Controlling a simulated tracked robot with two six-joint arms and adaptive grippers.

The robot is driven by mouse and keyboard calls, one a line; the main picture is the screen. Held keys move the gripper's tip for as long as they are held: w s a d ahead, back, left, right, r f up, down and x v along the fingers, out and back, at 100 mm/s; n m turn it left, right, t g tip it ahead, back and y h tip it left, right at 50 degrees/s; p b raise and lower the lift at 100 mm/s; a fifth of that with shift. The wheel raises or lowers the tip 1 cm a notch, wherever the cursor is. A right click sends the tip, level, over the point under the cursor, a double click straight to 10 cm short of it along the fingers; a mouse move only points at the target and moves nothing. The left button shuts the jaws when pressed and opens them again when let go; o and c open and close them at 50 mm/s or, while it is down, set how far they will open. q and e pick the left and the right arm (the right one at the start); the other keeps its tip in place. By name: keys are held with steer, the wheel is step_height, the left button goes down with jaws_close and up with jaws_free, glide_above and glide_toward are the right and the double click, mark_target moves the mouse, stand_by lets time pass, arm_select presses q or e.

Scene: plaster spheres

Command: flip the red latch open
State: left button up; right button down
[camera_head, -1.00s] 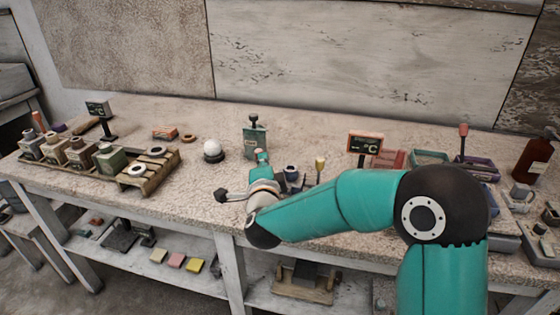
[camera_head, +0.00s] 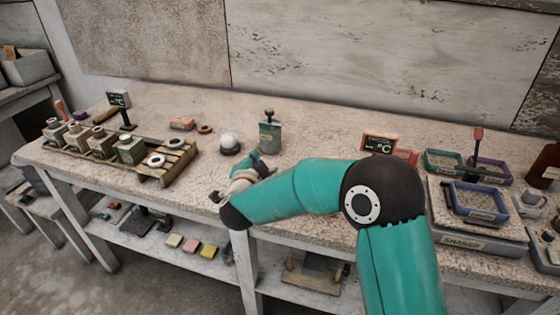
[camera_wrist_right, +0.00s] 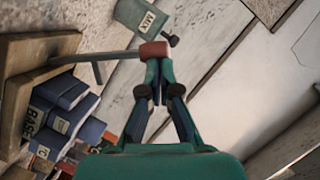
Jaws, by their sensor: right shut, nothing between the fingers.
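In the right wrist view a dull red block (camera_wrist_right: 154,49) sits at the end of a thin grey bar, just beyond my right fingertips. I cannot tell whether they touch it, or whether it is the latch. My right gripper (camera_wrist_right: 155,72) is shut, its fingertips together and empty. In the head view my right gripper (camera_head: 247,172) is small over the front of the bench, partly hidden by its own wrist. A red-topped lever (camera_head: 478,133) stands upright far to the right of it. My left gripper is not in view.
A green MIX flask (camera_head: 270,136) and a white ball (camera_head: 229,141) stand behind my gripper. A wooden rack (camera_head: 178,158) with several jars is left. A shaker (camera_head: 472,237) and trays are right.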

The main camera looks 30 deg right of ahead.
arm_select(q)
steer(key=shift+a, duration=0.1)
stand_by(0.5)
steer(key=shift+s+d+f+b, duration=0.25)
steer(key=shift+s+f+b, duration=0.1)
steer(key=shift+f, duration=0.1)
arm_select(e)
steer(key=d+r+v, duration=0.1)
steer(key=v, duration=1.1)
steer(key=shift+s+r, duration=0.3)
steer(key=shift+s, duration=0.35)
steer(key=shift+d, duration=0.1)
